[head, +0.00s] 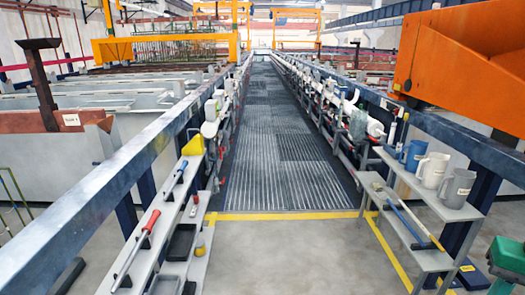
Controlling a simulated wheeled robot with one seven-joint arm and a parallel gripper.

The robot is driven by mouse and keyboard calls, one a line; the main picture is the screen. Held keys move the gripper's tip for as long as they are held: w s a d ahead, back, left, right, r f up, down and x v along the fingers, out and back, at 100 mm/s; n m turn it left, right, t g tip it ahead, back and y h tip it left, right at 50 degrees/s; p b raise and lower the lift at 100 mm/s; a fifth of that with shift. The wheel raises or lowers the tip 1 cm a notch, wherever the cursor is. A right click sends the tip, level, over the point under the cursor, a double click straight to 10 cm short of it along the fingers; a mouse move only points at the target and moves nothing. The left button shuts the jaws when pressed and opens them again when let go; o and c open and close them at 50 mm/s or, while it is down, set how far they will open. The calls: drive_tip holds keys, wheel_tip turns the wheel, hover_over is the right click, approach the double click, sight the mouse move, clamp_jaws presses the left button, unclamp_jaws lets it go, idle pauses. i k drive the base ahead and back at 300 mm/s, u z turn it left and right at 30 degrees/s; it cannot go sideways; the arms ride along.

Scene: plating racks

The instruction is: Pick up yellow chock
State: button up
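A yellow chock (194,144), wedge-shaped, sits at the far end of the grey shelf (160,209) on the left side of the walkway. It is small in the head view, and its underside is hard to make out. My gripper is not in view.
On the left shelf lie red-handled (152,220) and blue-handled (181,170) tools. A blue rail (95,205) runs along its left. The right shelf (440,205) holds several jugs (432,169). Grated walkway (275,130) and concrete floor (290,255) between are clear.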

sight(195, 147)
drive_tip(key=z, duration=0.2)
drive_tip(key=i, duration=2.3)
drive_tip(key=u, duration=0.7)
drive_tip(key=i, duration=1.25)
drive_tip(key=u, duration=0.35)
